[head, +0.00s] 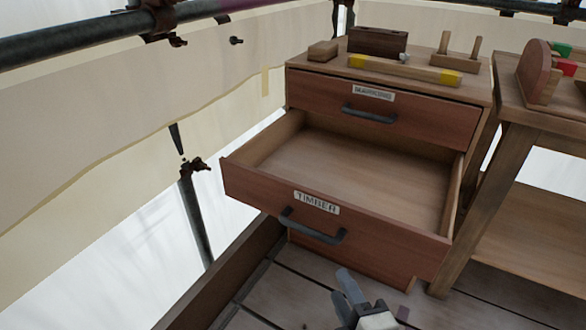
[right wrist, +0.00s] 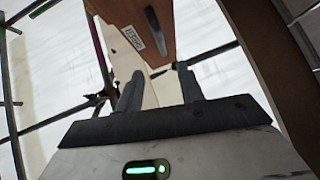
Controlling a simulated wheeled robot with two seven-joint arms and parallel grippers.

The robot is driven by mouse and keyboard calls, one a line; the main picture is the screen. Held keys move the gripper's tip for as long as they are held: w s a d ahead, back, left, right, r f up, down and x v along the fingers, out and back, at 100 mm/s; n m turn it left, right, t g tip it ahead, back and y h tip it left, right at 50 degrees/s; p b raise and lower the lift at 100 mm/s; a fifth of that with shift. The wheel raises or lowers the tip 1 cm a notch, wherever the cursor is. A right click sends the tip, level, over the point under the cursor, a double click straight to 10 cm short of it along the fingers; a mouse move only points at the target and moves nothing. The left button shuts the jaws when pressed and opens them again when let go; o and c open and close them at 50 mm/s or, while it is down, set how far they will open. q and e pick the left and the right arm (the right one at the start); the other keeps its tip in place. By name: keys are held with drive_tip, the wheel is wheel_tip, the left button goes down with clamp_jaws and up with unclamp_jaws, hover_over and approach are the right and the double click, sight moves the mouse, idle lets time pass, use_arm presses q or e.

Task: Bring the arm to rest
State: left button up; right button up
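My right gripper (head: 343,286) is at the bottom of the head view, below and in front of the open lower drawer. In the right wrist view its two grey fingers (right wrist: 158,72) stand apart with nothing between them. The lower drawer (head: 390,243), labelled TIMBER, is pulled out and empty inside. Its dark handle (head: 312,227) is free of the gripper. The drawer's front also shows beyond the fingertips in the right wrist view (right wrist: 140,15). My left gripper is in neither view.
The upper drawer (head: 420,120) is shut. A block, a dark box and a yellow-ended bar (head: 405,69) lie on the cabinet top. A wooden bench (head: 520,122) stands close on the right. Scaffold pipes (head: 90,38) and sheeting border the left. Plank flooring lies below.

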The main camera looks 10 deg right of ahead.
use_arm(q)
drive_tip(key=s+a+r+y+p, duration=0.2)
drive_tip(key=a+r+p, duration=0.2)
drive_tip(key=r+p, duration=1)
drive_tip(key=p, duration=0.6)
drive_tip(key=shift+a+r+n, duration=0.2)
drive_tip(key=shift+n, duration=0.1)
use_arm(e)
drive_tip(key=s+r+m+g+y, duration=0.1)
drive_tip(key=s+r+m+g, duration=0.1)
drive_tip(key=r+m, duration=0.3)
drive_tip(key=s+a+r+m+g+y, duration=0.1)
drive_tip(key=r+m, duration=0.4)
drive_tip(key=m, duration=0.5)
drive_tip(key=s+g, duration=0.1)
drive_tip(key=g, duration=0.1)
drive_tip(key=shift+s+g, duration=0.25)
drive_tip(key=shift+g, duration=0.05)
